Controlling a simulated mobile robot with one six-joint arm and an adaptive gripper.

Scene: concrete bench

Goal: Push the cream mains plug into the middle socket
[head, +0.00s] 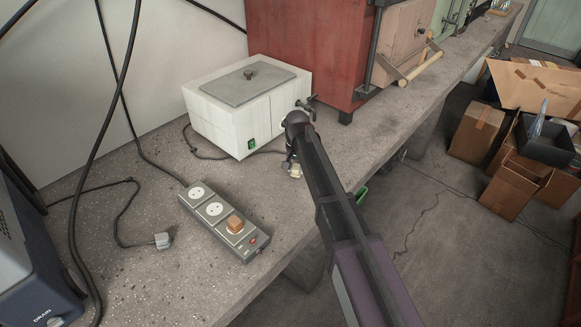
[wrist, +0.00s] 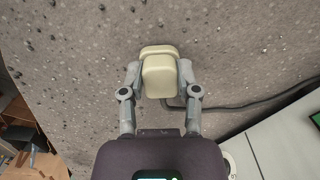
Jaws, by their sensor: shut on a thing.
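The cream mains plug (wrist: 159,78) is between the two fingers of my gripper (wrist: 159,70) in the wrist view, with its block body facing the camera. In the head view my gripper (head: 291,164) is beside the white box, with a small part of the cream plug (head: 295,172) showing below it. I cannot tell its height above the bench. The grey socket strip (head: 185,199) lies to the left of my gripper. The cream plug's pins are hidden.
The white box (head: 235,112) with a grey lid and tap stands behind the strip. A loose grey plug (head: 162,240) lies left of the strip. Black cables hang at the left beside a blue-grey unit (head: 35,265). A dark cable (wrist: 255,104) runs along the bench.

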